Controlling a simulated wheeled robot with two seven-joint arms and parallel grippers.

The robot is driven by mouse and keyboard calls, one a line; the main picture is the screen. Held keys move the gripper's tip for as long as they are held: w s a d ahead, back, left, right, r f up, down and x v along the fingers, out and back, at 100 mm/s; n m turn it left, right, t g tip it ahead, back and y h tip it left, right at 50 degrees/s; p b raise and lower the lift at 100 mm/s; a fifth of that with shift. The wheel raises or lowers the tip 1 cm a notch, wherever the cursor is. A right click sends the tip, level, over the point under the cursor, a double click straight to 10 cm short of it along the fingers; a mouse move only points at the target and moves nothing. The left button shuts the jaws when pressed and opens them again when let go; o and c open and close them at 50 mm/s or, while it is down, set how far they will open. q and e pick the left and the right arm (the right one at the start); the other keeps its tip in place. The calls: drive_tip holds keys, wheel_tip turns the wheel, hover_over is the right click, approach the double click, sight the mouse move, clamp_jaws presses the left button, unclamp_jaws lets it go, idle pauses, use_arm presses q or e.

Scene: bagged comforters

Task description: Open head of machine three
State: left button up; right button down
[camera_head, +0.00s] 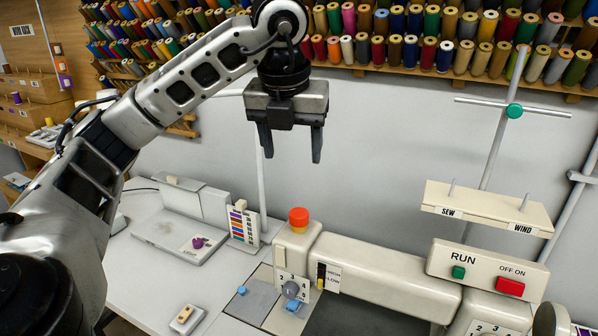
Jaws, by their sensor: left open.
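A cream sewing machine (390,275) lies across the front right of the table. Its head (297,247) is the upright left end, with a red-orange knob (299,216) on top and a numbered grey dial (291,289) on its front. I see no mark that tells whether this is machine three, and the head's cover looks closed. My left gripper (291,145) is open and empty, fingers pointing down, well above the knob and apart from it. My right gripper is not in view.
A RUN panel with a green button (458,272) and a red switch (510,287) sits at right. A SEW/WIND shelf (487,208) and thread stand (492,160) rise behind it. A second flat machine (180,240) stands at left. Thread racks line the wall.

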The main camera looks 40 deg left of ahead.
use_arm(q)
drive_tip(key=b, duration=0.2)
approach(299, 213)
drive_tip(key=b+x, duration=0.1)
drive_tip(key=x, duration=0.6)
drive_tip(key=shift+f+b, duration=0.3)
drive_tip(key=shift+b, duration=0.1)
drive_tip(key=shift+w+a+f, duration=0.15)
drive_tip(key=shift+w+f, duration=0.05)
drive_tip(key=shift+f, duration=0.35)
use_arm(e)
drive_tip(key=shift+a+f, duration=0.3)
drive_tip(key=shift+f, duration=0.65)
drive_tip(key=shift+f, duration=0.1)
use_arm(q)
drive_tip(key=c, duration=1.1)
